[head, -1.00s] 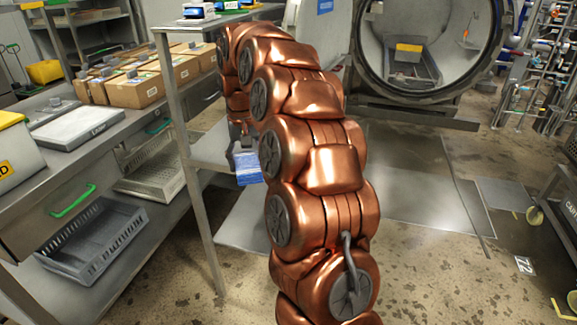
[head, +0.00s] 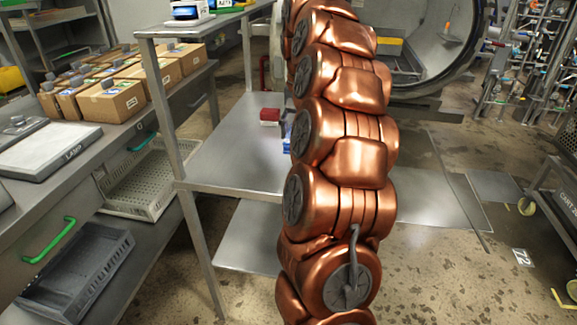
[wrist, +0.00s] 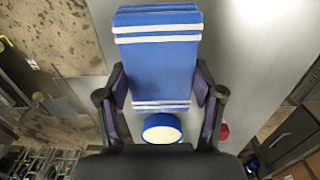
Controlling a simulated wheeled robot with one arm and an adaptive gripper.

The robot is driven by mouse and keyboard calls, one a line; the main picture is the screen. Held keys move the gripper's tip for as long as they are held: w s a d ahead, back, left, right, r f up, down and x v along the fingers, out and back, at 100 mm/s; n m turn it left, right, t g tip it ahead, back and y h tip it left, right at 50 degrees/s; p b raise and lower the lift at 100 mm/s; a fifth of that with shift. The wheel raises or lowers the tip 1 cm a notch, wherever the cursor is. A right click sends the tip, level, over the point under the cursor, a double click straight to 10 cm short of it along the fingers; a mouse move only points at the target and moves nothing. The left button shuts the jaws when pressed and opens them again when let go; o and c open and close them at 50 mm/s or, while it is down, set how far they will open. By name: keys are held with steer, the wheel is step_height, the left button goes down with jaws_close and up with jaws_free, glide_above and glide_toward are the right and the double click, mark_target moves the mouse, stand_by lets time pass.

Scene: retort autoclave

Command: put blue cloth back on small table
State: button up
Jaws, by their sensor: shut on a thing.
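The blue cloth (wrist: 157,60) has white stripes and looks like a folded rectangular stack in the wrist view. My gripper (wrist: 160,86) is shut on it, with one dark finger at each side. A grey metal surface lies behind the cloth; I cannot tell whether the cloth touches it. My arm hides most of the cloth and the gripper there. I cannot tell for sure whether this stand is the small table.
A red item (head: 269,116) is on the shelf; it also shows in the wrist view (wrist: 224,130). A round blue item with a cream top (wrist: 162,132) lies near the cloth. The open autoclave (head: 435,50) is behind.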

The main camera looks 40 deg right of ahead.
steer(key=shift+f, duration=4.85)
steer(key=shift+f, duration=0.15)
steer(key=o, duration=1.1)
step_height(320, 180, up, 12)
steer(key=shift+r, duration=0.15)
